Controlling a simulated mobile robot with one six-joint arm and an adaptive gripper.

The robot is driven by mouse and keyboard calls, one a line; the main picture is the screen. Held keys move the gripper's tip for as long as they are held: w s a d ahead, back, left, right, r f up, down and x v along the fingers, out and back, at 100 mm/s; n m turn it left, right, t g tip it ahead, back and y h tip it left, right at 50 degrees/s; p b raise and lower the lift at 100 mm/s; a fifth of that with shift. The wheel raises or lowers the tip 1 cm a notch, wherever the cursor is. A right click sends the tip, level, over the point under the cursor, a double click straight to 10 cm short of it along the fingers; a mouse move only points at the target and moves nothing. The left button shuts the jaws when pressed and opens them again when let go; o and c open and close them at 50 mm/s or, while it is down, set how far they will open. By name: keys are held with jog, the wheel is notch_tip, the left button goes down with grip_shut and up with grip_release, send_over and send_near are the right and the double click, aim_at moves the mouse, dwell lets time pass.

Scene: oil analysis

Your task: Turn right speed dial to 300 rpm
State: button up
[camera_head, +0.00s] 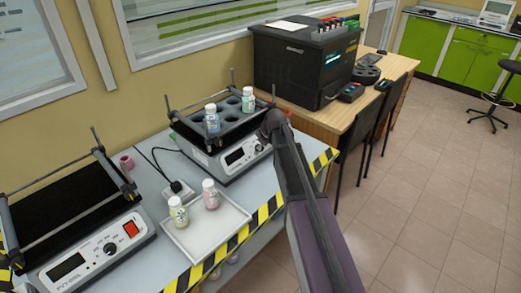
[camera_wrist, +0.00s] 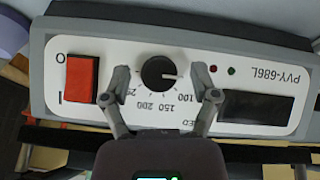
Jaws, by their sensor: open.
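The right shaker (camera_head: 240,155) stands at the far end of the bench in the head view, with a bottle rack on top. My arm hides part of its front panel. In the wrist view its panel appears upside down. The black speed dial (camera_wrist: 158,72) has a white pointer mark facing right, near the 100 label. Labels 150 and 200 also show; higher ones are partly or fully hidden by a finger. My gripper (camera_wrist: 160,79) is open, with one finger on each side of the dial and visible gaps between.
The red switch (camera_wrist: 81,78) lies just left of the left finger, and a dark display (camera_wrist: 257,107) is to the right. A left shaker (camera_head: 85,255), a tray (camera_head: 180,240) with two bottles, and a black box machine (camera_head: 300,65) stand nearby.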

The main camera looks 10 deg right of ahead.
grip_shut()
jog(key=shift+a, duration=0.15)
